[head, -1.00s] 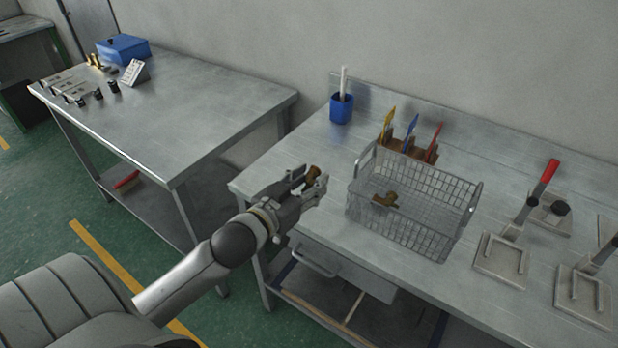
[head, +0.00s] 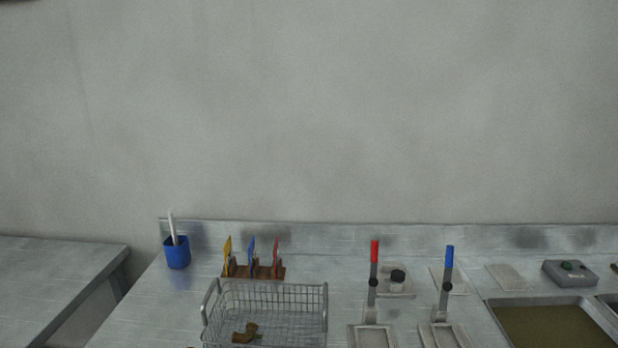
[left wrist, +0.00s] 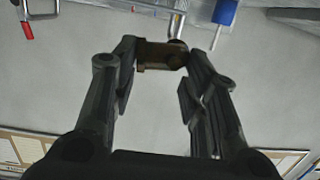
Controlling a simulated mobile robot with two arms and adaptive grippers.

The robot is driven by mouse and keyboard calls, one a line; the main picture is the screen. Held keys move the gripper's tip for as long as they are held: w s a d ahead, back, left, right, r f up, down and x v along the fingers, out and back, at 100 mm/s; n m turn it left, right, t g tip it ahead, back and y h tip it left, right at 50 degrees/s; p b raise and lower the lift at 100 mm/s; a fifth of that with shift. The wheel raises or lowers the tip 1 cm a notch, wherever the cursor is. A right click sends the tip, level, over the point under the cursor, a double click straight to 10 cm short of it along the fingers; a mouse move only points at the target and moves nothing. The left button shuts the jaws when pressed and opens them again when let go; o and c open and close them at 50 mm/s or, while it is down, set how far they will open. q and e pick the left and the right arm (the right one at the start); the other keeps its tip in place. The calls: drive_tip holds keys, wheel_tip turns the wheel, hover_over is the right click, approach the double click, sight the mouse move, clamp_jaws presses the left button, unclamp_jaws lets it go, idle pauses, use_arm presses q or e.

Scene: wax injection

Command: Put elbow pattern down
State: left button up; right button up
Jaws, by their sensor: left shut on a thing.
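In the left wrist view my left gripper (left wrist: 163,62) is shut on a brown elbow pattern (left wrist: 160,56), held between its fingertips. The left gripper is out of the head view. Another brown elbow-shaped piece (head: 245,332) lies in the wire basket (head: 265,297) on the bench in the head view. My right gripper is not in view.
A blue cup (head: 177,254) with a white stick and a rack (head: 262,272) of yellow, blue and red tools stand behind the basket. Red-handled (head: 374,252) and blue-handled (head: 449,256) clamps stand to its right. A tray (head: 489,315) and a grey box (head: 570,273) are at far right.

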use_arm(q)
drive_tip(key=shift+s+d+r, duration=0.1)
drive_tip(key=shift+d+r, duration=0.05)
drive_tip(key=shift+d, duration=0.5)
drive_tip(key=shift+h, duration=0.3)
drive_tip(key=a, duration=0.5)
drive_tip(key=w+a, duration=0.1)
drive_tip(key=a, duration=0.2)
drive_tip(key=shift+w+a+r, duration=0.1)
drive_tip(key=shift+a, duration=0.05)
